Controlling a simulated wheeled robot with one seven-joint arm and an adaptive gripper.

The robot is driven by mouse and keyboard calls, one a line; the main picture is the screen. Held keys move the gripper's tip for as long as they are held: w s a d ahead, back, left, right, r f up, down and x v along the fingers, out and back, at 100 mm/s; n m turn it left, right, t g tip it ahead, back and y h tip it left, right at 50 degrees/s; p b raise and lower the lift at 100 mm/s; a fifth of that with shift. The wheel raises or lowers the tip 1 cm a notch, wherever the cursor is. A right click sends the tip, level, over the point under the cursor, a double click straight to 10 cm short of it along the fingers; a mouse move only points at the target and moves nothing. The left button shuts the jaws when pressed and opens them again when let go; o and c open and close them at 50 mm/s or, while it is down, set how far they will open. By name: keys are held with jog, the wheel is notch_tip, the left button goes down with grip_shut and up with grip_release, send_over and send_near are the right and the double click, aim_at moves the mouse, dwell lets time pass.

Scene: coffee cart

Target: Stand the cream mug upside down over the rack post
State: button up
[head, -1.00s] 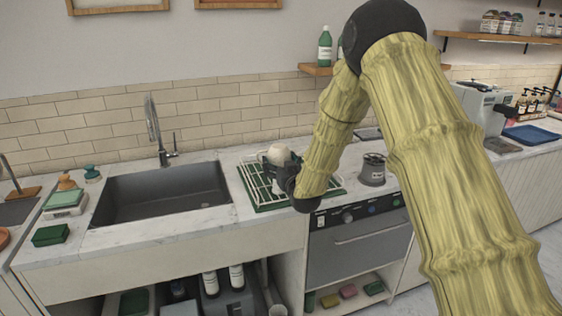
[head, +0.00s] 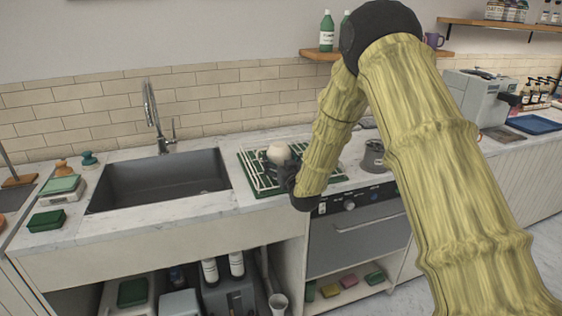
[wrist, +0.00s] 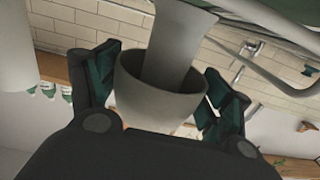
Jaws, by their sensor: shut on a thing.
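The cream mug (head: 278,153) is in my gripper (head: 288,172), over the dish rack (head: 252,183) right of the sink. In the wrist view, which looks inverted, my gripper (wrist: 160,100) has a dark green-padded finger on each side of the mug (wrist: 150,98). The mug's mouth faces the rack, so it is upside down. A grey rack post (wrist: 178,45) runs from the rack side into the mouth. Its end is hidden inside the mug, and I cannot tell whether it touches. In the head view my gripper and arm hide part of the rack.
The sink (head: 160,182) with its tall faucet (head: 154,118) is left of the rack. A grey metal container (head: 373,157) stands to the right of my forearm. A shelf with a green bottle (head: 326,32) hangs above. Other rack wires (wrist: 270,22) pass close to the mug.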

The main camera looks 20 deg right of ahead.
jog(key=shift+f, duration=0.2)
dwell(0.6)
jog(key=o, duration=1.2)
jog(key=shift+o, duration=0.2)
